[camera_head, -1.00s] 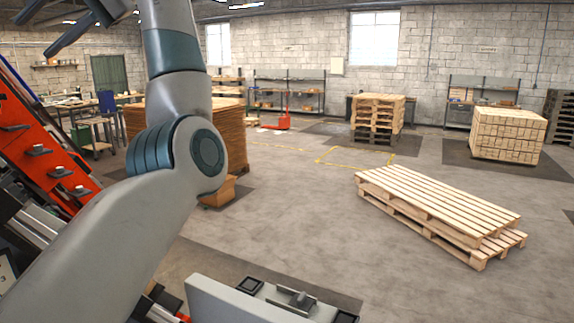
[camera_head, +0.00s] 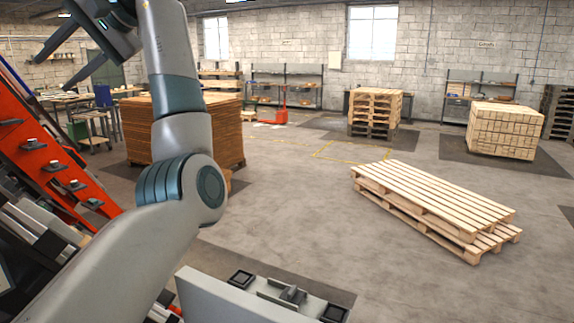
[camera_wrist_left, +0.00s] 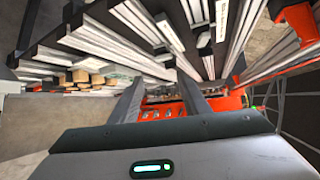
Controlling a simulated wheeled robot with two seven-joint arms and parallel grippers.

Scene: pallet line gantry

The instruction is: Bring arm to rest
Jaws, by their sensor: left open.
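My left arm (camera_head: 185,105) rises from the bottom left of the head view, with its elbow bent and the forearm upright. My left gripper (camera_head: 54,70) is at the top left, with its two dark fingers apart and pointing down and left. Nothing is between them. In the left wrist view, my left gripper (camera_wrist_left: 158,98) shows two spread fingers with rails and orange parts beyond. I cannot tell how far off these are. My right gripper is not in view.
An orange sloped frame (camera_head: 45,160) with metal rails stands close on the left. A brown stack (camera_head: 225,135) is behind my arm. Low wooden pallets (camera_head: 430,205) lie at the right, with a pallet stack (camera_head: 375,110) and a block stack (camera_head: 505,130) farther back. The floor between is clear.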

